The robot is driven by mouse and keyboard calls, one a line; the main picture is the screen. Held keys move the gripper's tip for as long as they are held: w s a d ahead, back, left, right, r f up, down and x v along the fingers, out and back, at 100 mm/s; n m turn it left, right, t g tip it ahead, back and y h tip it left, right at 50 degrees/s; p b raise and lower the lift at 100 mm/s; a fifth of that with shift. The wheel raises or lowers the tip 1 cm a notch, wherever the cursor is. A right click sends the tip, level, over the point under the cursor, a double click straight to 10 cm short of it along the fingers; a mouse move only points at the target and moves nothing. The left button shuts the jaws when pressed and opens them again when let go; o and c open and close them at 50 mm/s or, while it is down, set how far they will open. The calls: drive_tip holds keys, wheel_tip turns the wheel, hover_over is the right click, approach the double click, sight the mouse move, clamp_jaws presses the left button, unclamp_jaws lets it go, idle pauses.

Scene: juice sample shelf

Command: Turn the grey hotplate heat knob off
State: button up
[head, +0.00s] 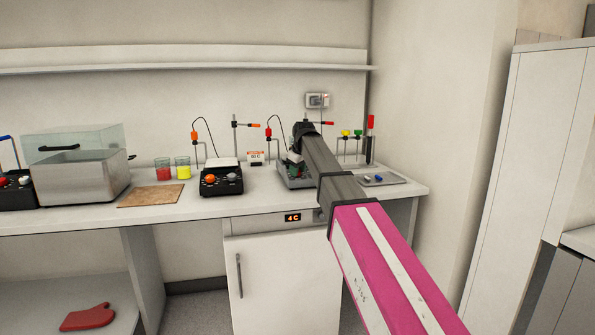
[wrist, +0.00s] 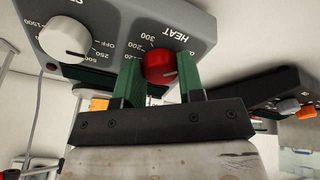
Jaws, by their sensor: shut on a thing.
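The grey hotplate (wrist: 120,14) fills the top of the wrist view, its panel appearing upside down. Its red heat knob (wrist: 160,66) sits beside the HEAT lettering and the 200 and 300 marks. My gripper (wrist: 161,76) has its two green fingers on either side of this red knob, shut on it. The knob's exact setting cannot be read. A white knob (wrist: 65,37) with its own scale is on the same panel to the left. In the head view the grey hotplate (head: 284,180) is on the bench, partly behind my arm, which hides the gripper and knob.
A black hotplate (head: 221,181) with an orange and a grey knob stands left of the grey one. Beakers of red (head: 163,171) and yellow liquid (head: 183,170) and a steel bath (head: 80,180) are further left. A grey tray (head: 395,180) lies to the right.

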drive_tip(key=o, duration=0.9)
drive_tip(key=shift+r, duration=0.1)
drive_tip(key=v, duration=1)
drive_tip(key=shift+s+r, duration=0.15)
drive_tip(key=shift+r, duration=0.1)
